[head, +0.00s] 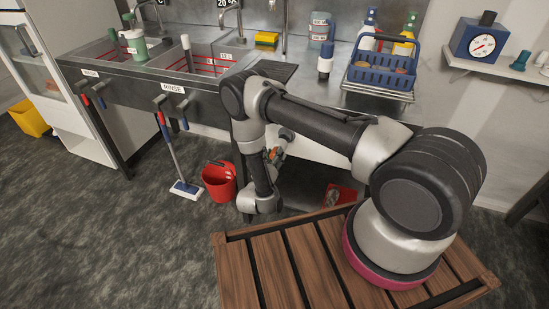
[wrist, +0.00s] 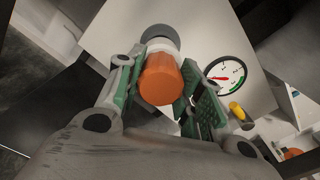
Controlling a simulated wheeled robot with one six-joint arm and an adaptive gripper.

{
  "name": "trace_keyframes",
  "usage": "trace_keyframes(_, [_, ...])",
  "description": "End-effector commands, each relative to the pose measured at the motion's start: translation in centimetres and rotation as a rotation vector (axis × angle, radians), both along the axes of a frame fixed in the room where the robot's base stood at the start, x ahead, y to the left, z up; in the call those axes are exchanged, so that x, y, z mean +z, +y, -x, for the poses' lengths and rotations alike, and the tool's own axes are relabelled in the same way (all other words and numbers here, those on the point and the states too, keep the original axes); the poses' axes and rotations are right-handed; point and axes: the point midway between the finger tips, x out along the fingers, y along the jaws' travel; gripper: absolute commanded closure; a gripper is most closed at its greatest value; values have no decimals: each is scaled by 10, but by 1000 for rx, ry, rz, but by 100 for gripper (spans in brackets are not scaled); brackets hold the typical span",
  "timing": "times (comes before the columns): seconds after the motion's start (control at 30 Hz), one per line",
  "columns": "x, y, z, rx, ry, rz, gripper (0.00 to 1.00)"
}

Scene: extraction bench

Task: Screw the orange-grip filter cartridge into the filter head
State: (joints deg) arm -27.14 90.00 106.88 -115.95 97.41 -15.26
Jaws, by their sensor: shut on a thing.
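The filter cartridge (wrist: 160,80) has an orange grip and sits between the green-padded fingers of my gripper (wrist: 157,76) in the wrist view. My gripper is shut on the orange grip. A pale section of the cartridge shows beyond the grip. Behind it is a dark grey round part (wrist: 158,36), which looks like the filter head, against a pale panel. The cartridge overlaps it in line of sight, and I cannot tell whether its thread is engaged. In the head view my gripper (head: 274,154) is low under the bench front, mostly hidden by my arm.
A pressure gauge (wrist: 225,76) and a yellow handle (wrist: 238,112) are close right of my gripper. In the head view, a red bucket (head: 219,181) and a floor brush (head: 184,188) stand left of my arm. The sink bench (head: 140,75) is above.

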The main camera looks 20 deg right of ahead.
Motion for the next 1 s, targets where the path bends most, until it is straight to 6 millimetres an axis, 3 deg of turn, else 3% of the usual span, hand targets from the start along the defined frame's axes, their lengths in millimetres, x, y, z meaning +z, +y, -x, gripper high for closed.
trace_keyframes(1.0, [0,-15,-21,-1,-1,-1,92])
